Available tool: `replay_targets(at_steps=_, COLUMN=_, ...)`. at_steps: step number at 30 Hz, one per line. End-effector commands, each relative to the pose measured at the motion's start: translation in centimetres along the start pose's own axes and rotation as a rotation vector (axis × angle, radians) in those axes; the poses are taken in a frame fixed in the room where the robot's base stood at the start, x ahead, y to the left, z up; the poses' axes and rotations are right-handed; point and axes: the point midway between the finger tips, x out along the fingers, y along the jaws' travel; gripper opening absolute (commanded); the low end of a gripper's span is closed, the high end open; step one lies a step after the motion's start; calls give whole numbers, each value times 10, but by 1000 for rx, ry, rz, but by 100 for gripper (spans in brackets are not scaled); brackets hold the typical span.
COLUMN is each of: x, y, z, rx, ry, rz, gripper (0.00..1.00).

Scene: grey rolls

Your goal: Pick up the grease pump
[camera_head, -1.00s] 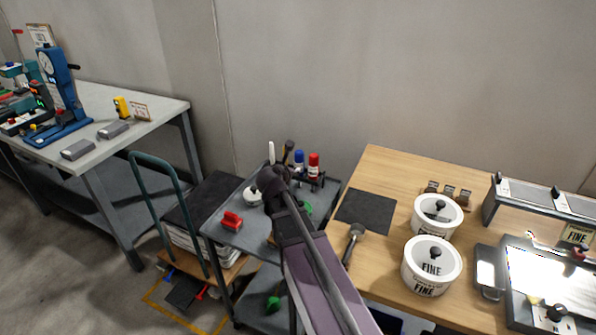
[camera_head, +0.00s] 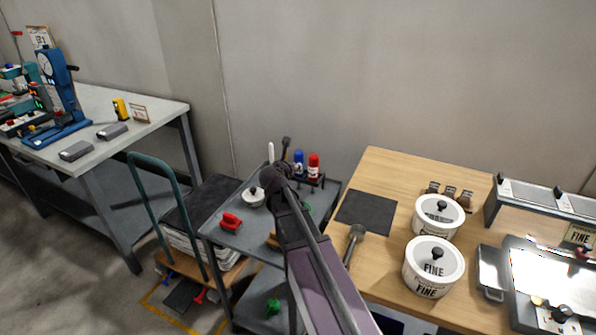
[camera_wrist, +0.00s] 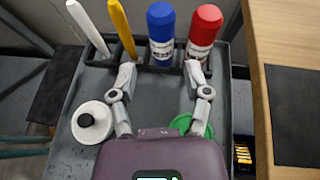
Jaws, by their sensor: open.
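No thing here can be named the grease pump with certainty. A blue bottle (camera_wrist: 161,33) and a red bottle (camera_wrist: 204,33) stand upright in a dark rack at the back of the grey cart; both also show in the head view, blue (camera_head: 299,163) and red (camera_head: 314,165). A white stick (camera_wrist: 88,28) and a yellow stick (camera_wrist: 122,28) lean in the same rack. My gripper (camera_wrist: 160,78) is open and empty, its fingers spread in front of the blue bottle. A white round pot with a dark knob (camera_wrist: 92,122) sits left of it. A green item (camera_wrist: 187,125) is partly hidden under the gripper.
A wooden table (camera_head: 385,180) with a dark mat (camera_head: 366,211) and white tubs (camera_head: 433,268) stands close right of the cart. A red item (camera_head: 231,221) lies on the cart's front left. A trolley with a green handle (camera_head: 160,200) stands left of the cart.

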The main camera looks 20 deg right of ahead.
Motion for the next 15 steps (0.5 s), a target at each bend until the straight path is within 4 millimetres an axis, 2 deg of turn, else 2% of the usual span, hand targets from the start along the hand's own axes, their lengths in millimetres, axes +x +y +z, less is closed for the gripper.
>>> replay_targets(at_steps=1, x=12, y=1, z=-2, rx=1, ry=1, rz=-2, gripper=62)
replay_targets(at_steps=6, x=37, y=1, z=-2, rx=2, ry=0, rz=0, gripper=62)
replay_targets(at_steps=10, x=50, y=1, z=-1, rx=1, ry=0, rz=-1, gripper=62)
replay_targets(at_steps=15, x=55, y=0, z=0, rx=1, ry=1, rz=0, gripper=62)
